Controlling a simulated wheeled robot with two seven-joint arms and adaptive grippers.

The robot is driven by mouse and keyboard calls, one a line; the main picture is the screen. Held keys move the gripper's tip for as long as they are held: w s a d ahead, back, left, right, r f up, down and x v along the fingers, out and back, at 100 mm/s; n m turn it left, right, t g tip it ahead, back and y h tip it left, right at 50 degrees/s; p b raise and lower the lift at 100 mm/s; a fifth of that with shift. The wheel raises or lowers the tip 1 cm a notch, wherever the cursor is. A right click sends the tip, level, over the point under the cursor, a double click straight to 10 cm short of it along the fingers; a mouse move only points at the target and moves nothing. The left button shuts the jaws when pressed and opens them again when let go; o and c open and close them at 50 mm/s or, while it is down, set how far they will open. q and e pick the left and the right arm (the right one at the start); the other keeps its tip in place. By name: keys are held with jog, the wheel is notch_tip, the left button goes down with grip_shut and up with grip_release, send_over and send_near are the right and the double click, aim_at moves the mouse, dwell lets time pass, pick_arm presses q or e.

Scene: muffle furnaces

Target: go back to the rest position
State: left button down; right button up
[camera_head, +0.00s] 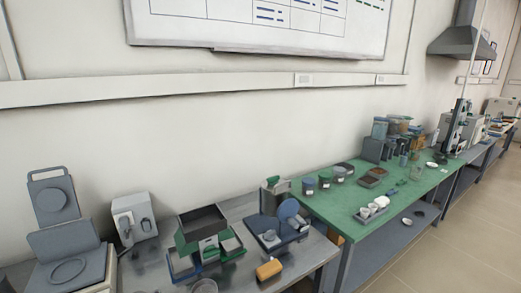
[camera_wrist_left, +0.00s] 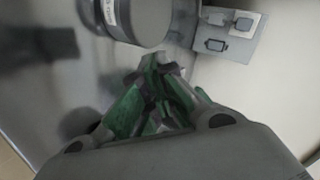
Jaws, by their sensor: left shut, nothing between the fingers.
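My left gripper (camera_wrist_left: 160,80) shows in the left wrist view, with green and dark finger links. Its fingers are shut together with nothing between them. A round grey container with a label (camera_wrist_left: 140,18) is just beyond the fingertips, and I cannot tell whether they touch it. Neither gripper shows in the head view, and the right gripper is in no view.
A grey bench (camera_head: 150,272) holds a grey device with an open lid (camera_head: 63,240), a small grey unit (camera_head: 133,217), stacked trays (camera_head: 203,225) and an orange block (camera_head: 269,269). A green-topped table (camera_head: 330,205) with several containers stands to the right. Open floor (camera_head: 450,255) lies at right.

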pick_arm(q)
jog(key=s+d+f+n+g+h, duration=0.1)
jog(key=s, duration=0.2)
jog(key=s+d+f+n+g+h, duration=0.1)
jog(key=s+d, duration=0.1)
jog(key=s, duration=0.1)
jog(key=s+d+n+g+h, duration=0.1)
jog(key=s+d, duration=0.1)
jog(key=s, duration=0.1)
jog(key=shift+s+f, duration=0.3)
jog(key=shift+f, duration=0.1)
jog(key=s+d+n+g+h, duration=0.2)
jog(key=s+d+g+h, duration=0.15)
jog(key=s+d, duration=0.4)
jog(key=s+a+f, duration=0.1)
jog(key=s+f, duration=0.1)
jog(key=f, duration=1.4)
jog(key=s+a+f, duration=0.1)
jog(key=s+f, duration=0.1)
jog(key=f, duration=1.4)
jog(key=s+a+f+g, duration=0.1)
jog(key=s+f, duration=0.9)
jog(key=s, duration=0.1)
jog(key=s+a+f+g, duration=0.1)
jog(key=s+a+f, duration=0.1)
jog(key=s+f, duration=0.8)
jog(key=shift+s+a+f+m, duration=0.2)
jog(key=shift+s+a+m, duration=0.1)
jog(key=shift+s, duration=0.6)
jog(key=shift+d, duration=0.1)
